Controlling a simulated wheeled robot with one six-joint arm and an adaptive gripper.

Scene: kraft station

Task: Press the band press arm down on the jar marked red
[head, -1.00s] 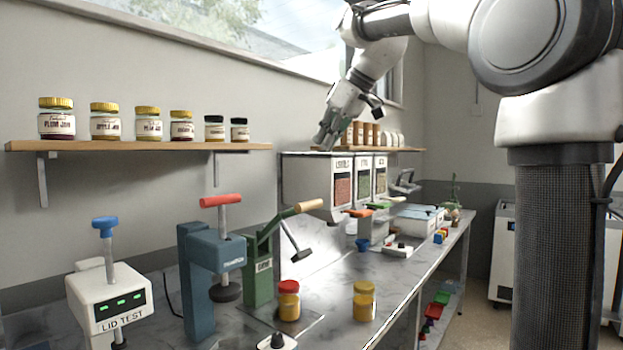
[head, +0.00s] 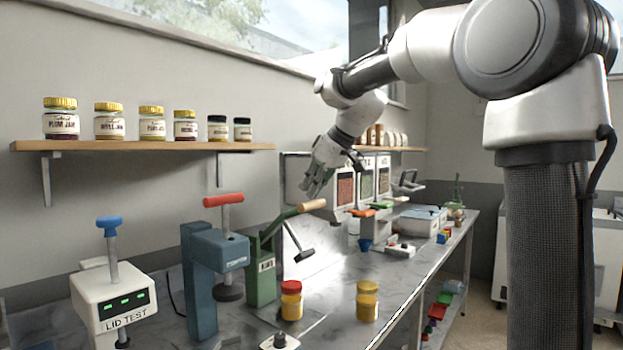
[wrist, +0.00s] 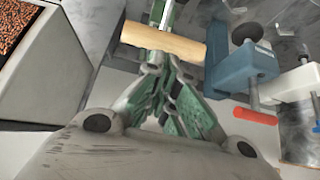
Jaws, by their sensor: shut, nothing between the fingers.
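The green band press (head: 262,275) stands on the bench, its arm raised, with a wooden handle (head: 311,205) at the upper end and a dark pad (head: 304,255) hanging from a rod. The red-lidded jar (head: 291,300) of yellow contents stands on the bench in front of the press. A similar yellow-lidded jar (head: 366,301) is to its right. My gripper (head: 314,193) is shut and empty, just above the wooden handle. In the wrist view my green-padded fingertips (wrist: 153,62) lie by the handle (wrist: 163,42); I cannot tell whether they touch it.
A blue press (head: 213,265) with a red handle and a white lid tester (head: 112,300) stand left of the band press. Dispensers (head: 365,180) stand behind my gripper to the right. A shelf (head: 140,146) of jars is on the wall. A small dark-knobbed device (head: 279,342) sits in front.

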